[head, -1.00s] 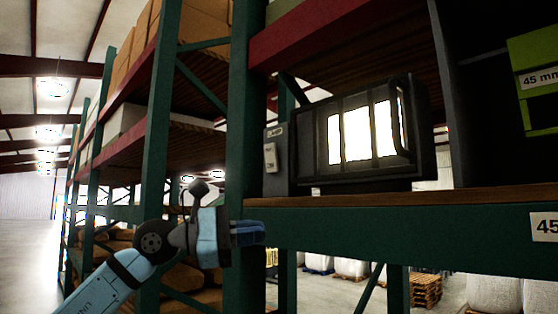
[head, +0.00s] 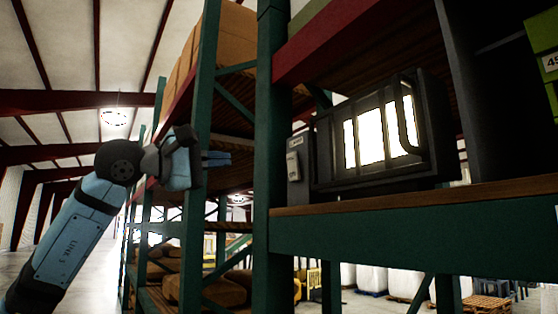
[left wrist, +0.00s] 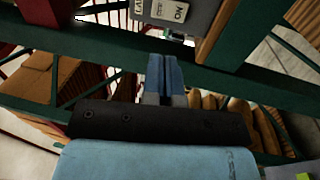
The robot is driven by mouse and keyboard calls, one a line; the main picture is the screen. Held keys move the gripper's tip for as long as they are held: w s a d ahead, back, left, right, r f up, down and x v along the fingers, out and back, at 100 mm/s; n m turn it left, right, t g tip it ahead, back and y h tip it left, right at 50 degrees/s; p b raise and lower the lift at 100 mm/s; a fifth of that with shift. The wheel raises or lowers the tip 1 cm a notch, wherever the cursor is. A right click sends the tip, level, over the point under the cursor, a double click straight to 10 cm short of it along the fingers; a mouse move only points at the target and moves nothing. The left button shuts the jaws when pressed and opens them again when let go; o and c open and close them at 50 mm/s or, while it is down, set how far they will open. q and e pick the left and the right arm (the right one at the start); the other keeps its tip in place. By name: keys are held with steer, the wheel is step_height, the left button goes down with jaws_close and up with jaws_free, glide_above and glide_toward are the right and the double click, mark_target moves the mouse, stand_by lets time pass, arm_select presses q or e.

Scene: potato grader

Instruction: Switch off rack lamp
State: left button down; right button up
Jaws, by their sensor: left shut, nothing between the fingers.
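The rack lamp (head: 375,137) is a black caged floodlight on the shelf, its panel glowing bright white. A grey switch box (head: 306,140) with a small label stands at its left end. Its pale switch (head: 293,166) faces left; in the left wrist view the switch (left wrist: 166,10) shows at the top edge, marked ON. My left gripper (head: 229,158), with blue fingers, is shut and empty, left of the green upright and about level with the switch, apart from it. In the left wrist view the closed fingers (left wrist: 162,62) point up toward the switch box. My right gripper is not in view.
The green rack upright (head: 272,200) stands between my left gripper and the switch box in the head view. The shelf's green front beam (head: 400,228) runs below the lamp. A dark panel and green crates (head: 541,38) are at the right. Boxes and sacks fill the racks behind.

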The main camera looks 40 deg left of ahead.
mark_target(291, 158)
arm_select(q)
steer(key=p+x, duration=0.3)
steer(key=x, duration=0.9)
steer(key=shift+w+d+r, duration=0.1)
steer(key=shift+w+d, duration=0.15)
steer(key=shift+w+d+p, duration=0.25)
steer(key=shift+w+p, duration=0.1)
steer(key=shift+w, duration=0.35)
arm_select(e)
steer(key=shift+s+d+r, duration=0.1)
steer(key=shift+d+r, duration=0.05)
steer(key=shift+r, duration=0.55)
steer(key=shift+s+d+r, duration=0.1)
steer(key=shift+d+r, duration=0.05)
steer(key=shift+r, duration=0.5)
arm_select(q)
steer(key=shift+r, duration=0.1)
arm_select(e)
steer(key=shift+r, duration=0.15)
